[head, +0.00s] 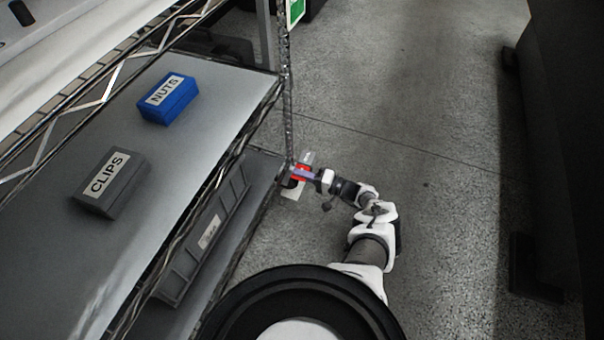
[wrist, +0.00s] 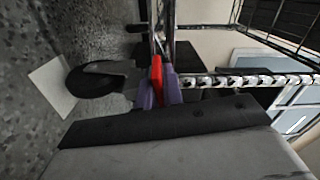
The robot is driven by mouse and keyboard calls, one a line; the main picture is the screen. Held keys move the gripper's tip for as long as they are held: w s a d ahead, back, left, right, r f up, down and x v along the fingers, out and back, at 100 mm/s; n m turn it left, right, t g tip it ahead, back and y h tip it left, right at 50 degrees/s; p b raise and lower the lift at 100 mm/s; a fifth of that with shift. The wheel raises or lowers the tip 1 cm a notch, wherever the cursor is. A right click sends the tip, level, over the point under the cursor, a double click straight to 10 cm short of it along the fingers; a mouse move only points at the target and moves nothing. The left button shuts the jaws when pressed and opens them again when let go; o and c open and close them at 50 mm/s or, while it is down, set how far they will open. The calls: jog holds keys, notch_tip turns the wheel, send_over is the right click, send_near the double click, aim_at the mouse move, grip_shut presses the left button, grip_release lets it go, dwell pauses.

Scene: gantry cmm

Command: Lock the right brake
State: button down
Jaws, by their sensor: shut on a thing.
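The right brake is a red pedal (head: 300,168) on the caster at the cart's near right corner post, low over the floor. In the wrist view the red pedal (wrist: 156,70) stands beside the dark caster wheel (wrist: 92,82). My gripper (head: 303,175) reaches it from the right. Its purple fingers (wrist: 164,88) are shut on the red pedal in the wrist view. The fingers hide part of the pedal, and I cannot tell its exact tilt.
The wire shelf cart on the left holds a blue NUTS box (head: 168,98) and a grey CLIPS box (head: 110,182). A grey bin (head: 205,245) is on the lower shelf. A pale square (head: 294,191) lies under the caster. Open floor lies right of my arm.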

jog(key=shift+d+f+n, duration=0.1)
jog(key=shift+n, duration=0.2)
jog(key=c, duration=1.5)
grip_release()
jog(key=shift+c, duration=0.2)
jog(key=v, duration=0.7)
jog(key=shift+d, duration=0.2)
jog(key=shift+s, duration=0.15)
